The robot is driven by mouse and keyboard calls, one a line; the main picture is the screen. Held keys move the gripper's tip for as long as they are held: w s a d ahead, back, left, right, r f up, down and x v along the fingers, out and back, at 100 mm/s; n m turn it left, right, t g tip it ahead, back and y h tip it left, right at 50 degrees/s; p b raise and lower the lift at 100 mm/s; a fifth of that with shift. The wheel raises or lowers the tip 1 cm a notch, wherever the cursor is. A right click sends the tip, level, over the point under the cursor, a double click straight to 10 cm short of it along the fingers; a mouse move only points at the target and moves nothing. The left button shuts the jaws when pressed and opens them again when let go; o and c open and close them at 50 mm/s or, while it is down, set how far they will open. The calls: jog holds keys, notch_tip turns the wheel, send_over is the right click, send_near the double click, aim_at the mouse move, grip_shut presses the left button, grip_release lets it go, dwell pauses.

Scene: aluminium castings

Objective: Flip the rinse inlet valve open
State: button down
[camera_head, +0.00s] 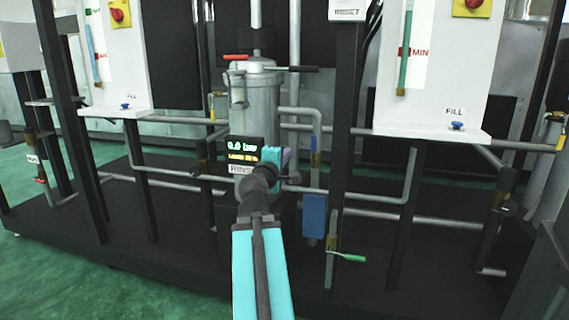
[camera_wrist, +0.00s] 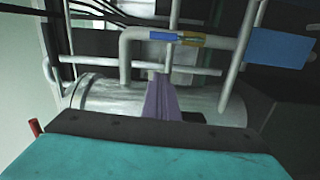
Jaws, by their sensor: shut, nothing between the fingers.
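I cannot read a label naming the rinse inlet valve. A pipe fitting with a blue sleeve and brass-coloured parts (camera_head: 314,150) is on the pipe right of the metal filter vessel (camera_head: 262,100); it also shows in the wrist view (camera_wrist: 177,37). A valve with a green lever (camera_head: 345,257) sits low on a short vertical pipe, its lever pointing right. My gripper (camera_head: 287,158) is in front of the vessel's lower part. Its purple fingers (camera_wrist: 160,100) are shut and empty, with the vessel behind them in the wrist view. Whether they touch anything is unclear.
A display reading 0.0 bar (camera_head: 246,145) is left of my gripper. A blue plate (camera_head: 314,216) hangs above the green lever. Pipes and dark posts (camera_head: 345,130) crowd the black skid. White panels with blue FILL knobs (camera_head: 457,126) stand either side. Green floor lies at front left.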

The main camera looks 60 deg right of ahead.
jog(key=shift+a+f+b, duration=0.1)
jog(key=shift+a+b, duration=0.35)
jog(key=shift+b, duration=0.15)
jog(key=shift+a, duration=0.1)
dwell(0.3)
